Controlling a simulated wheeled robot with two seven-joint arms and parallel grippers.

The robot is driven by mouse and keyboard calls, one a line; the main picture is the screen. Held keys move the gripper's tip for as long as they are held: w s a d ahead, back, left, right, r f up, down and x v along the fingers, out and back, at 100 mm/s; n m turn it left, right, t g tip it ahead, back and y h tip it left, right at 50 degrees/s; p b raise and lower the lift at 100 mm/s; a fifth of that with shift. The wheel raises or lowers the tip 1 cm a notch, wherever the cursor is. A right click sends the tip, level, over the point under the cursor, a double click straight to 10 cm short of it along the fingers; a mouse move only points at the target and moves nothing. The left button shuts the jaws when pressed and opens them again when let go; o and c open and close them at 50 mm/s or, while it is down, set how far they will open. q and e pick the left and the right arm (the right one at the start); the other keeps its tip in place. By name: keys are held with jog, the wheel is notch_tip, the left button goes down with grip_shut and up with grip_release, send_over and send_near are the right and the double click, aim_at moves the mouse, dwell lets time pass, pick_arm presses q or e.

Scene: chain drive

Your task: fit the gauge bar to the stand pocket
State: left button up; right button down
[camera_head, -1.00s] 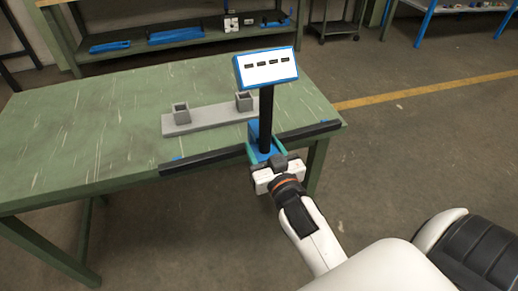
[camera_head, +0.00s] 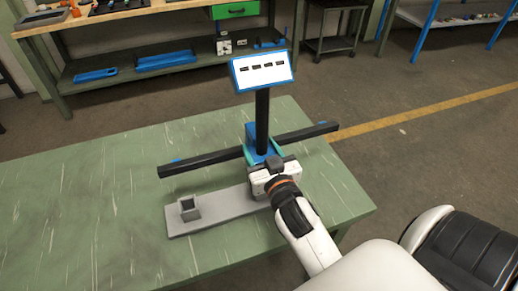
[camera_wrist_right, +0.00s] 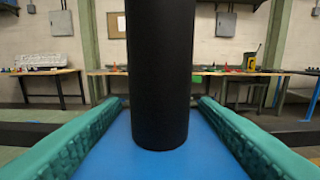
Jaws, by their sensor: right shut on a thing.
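The gauge bar (camera_head: 205,160) is a long black bar with small blue marks near its ends. It has a blue block (camera_head: 250,140), a black post (camera_head: 262,115) and a blue-framed white panel (camera_head: 262,72) on top. My right gripper (camera_head: 263,156) is shut on the blue block; its teal pads flank the block and post in the wrist view (camera_wrist_right: 160,145). The grey stand (camera_head: 222,208) lies on the table, with a square open pocket (camera_head: 190,210) at its left. Its right end is hidden behind my gripper. The bar appears beyond or above the stand; its height is unclear. My left gripper is out of view.
The green table (camera_head: 100,200) is clear to the left and front of the stand. Behind stands a workbench with a shelf (camera_head: 140,75) holding blue trays. A dark cart (camera_head: 335,45) is at the back. Open floor lies to the right.

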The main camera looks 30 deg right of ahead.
jog(key=shift+w+d+r, duration=0.1)
jog(key=shift+w+r, duration=0.25)
jog(key=shift+r, duration=0.1)
jog(key=shift+s, duration=0.2)
jog(key=shift+f+b, duration=1.95)
jog(key=shift+f, duration=0.9)
jog(key=shift+p, duration=0.6)
jog(key=shift+f+b, duration=2)
jog(key=shift+f, duration=1.05)
